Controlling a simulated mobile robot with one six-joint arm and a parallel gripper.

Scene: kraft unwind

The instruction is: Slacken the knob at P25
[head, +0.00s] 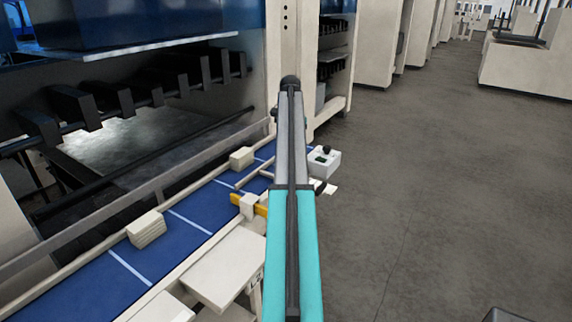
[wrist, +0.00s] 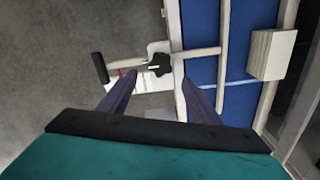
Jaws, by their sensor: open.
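A black lobed knob (wrist: 160,65) with a white mark sits on a pale bracket beside the blue belt in the wrist view. No P25 label is readable. My gripper (wrist: 160,77) is open, its two dark fingers apart on the left and right of the knob in the picture. It looks above the knob and nothing is between the fingers; the exact gap in height cannot be told.
A black handle (wrist: 100,68) stands left of the knob. A pale block (wrist: 271,54) lies on the right.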

